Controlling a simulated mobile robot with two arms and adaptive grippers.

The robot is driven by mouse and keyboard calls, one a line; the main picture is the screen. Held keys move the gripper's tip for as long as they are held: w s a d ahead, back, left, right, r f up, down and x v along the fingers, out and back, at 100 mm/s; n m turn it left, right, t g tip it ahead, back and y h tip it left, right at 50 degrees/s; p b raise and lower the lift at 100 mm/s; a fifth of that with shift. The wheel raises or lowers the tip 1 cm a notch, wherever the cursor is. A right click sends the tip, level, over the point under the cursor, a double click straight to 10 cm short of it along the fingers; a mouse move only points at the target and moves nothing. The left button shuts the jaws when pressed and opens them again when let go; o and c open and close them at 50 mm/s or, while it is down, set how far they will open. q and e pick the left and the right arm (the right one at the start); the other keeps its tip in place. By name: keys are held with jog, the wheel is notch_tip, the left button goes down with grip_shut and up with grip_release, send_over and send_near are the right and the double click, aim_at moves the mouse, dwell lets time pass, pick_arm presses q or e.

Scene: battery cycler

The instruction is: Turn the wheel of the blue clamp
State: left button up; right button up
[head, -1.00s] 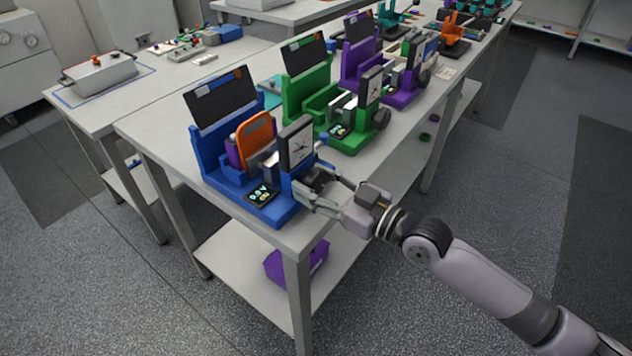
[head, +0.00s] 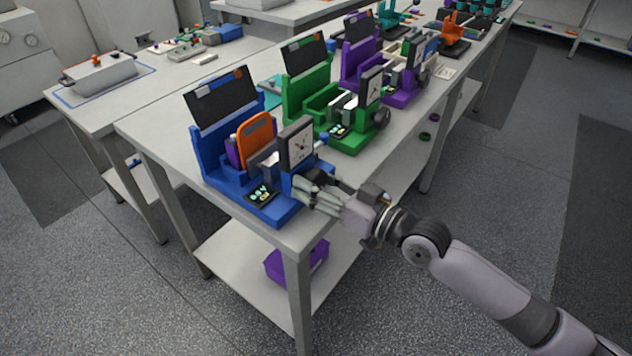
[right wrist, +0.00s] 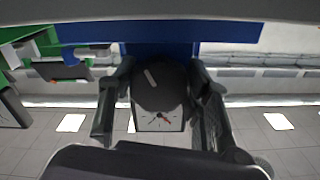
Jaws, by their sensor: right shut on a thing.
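The blue clamp (head: 215,165) stands at the near corner of the long table, with an orange and purple piece (head: 256,140) in it and a square gauge (head: 297,146) at its front. My right gripper (head: 310,188) is at the clamp's right end, its fingers around the wheel. In the right wrist view the dark round wheel (right wrist: 158,88) with a pale mark sits between the two fingers, which are shut on it. The gauge (right wrist: 160,121) shows below the wheel there. In the head view the gripper mostly hides the wheel. My left gripper is not in view.
A green clamp (head: 302,95) and a purple clamp (head: 350,68) stand farther along the same table (head: 170,150). A purple box (head: 285,264) lies on the lower shelf. The floor right of the table is clear around my right arm.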

jog(key=o, duration=1.2)
jog(key=v, duration=1.2)
